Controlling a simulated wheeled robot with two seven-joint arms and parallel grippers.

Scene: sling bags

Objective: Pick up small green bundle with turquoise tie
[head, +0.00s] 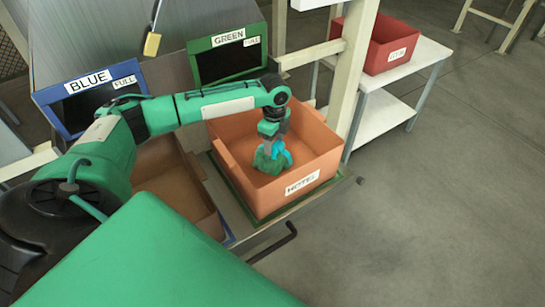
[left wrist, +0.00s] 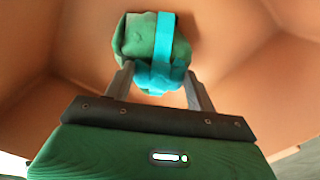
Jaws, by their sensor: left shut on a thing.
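The small green bundle with a turquoise tie (head: 267,163) is inside the orange bin labelled HOTEL (head: 245,200). It also shows in the left wrist view (left wrist: 140,40), with the turquoise strap (left wrist: 164,38) running down its right part. My left gripper (head: 274,143) reaches down into the bin. In the left wrist view its two fingers (left wrist: 158,82) are on either side of the bundle's near, turquoise end, shut on it. I cannot tell whether the bundle is clear of the bin floor. My right gripper is not in view.
Another bin (head: 165,185) stands left of the orange one, partly behind my arm. Signs marked BLUE FULL (head: 92,100) and GREEN FULL (head: 228,58) stand behind. A red bin (head: 375,45) sits on a white shelf (head: 400,75) at back right. The grey floor at right is clear.

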